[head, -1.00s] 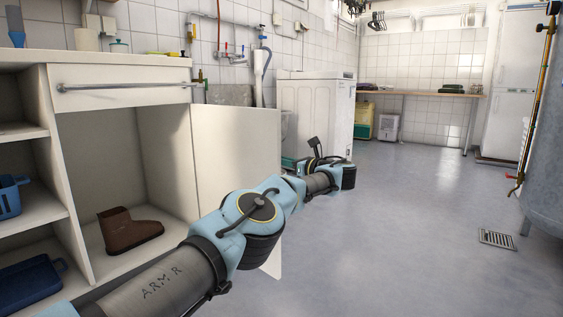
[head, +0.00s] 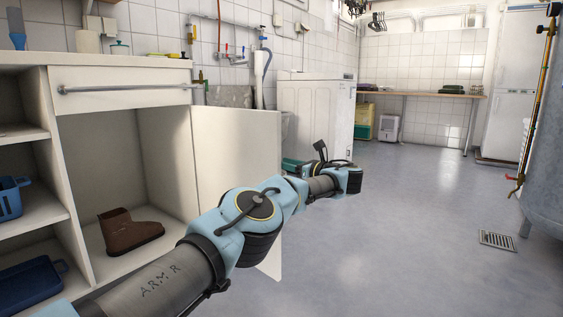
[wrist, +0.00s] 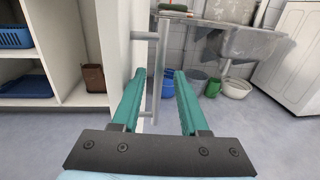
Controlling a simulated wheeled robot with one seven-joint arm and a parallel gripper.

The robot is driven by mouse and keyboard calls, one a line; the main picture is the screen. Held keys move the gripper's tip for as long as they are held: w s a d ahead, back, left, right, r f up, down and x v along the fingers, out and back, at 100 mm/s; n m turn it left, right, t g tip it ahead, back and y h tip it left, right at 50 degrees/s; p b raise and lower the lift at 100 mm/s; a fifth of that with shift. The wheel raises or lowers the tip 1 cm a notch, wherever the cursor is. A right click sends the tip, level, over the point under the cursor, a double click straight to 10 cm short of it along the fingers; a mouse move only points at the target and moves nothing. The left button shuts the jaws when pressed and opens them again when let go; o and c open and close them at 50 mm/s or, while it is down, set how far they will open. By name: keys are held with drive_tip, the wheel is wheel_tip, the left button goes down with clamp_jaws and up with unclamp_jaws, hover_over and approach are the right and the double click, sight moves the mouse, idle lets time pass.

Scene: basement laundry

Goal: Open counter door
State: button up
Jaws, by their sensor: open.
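The white counter door (head: 235,145) stands swung wide open in the head view, out from the cabinet's right side, and the compartment (head: 95,150) behind it is exposed. The wrist view shows the door (wrist: 115,45) nearly edge-on, with its grey vertical bar handle (wrist: 163,60) on the outer face. My gripper (wrist: 160,74) is open, with teal fingers pointing toward the handle. The bar's lower part shows between the fingers; I cannot tell whether they touch it. In the head view, my arm crosses in front of the door and the fingers are mostly hidden.
A brown boot (head: 130,232) stands in the compartment. Blue baskets (head: 12,197) sit on the shelves at left. A drawer (head: 120,85) with a bar handle is above. Buckets (wrist: 190,80) and a sink (wrist: 235,45) lie beyond the door.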

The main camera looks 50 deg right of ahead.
drive_tip(key=s+p, duration=0.2)
drive_tip(key=s, duration=0.7)
drive_tip(key=shift+p, duration=0.3)
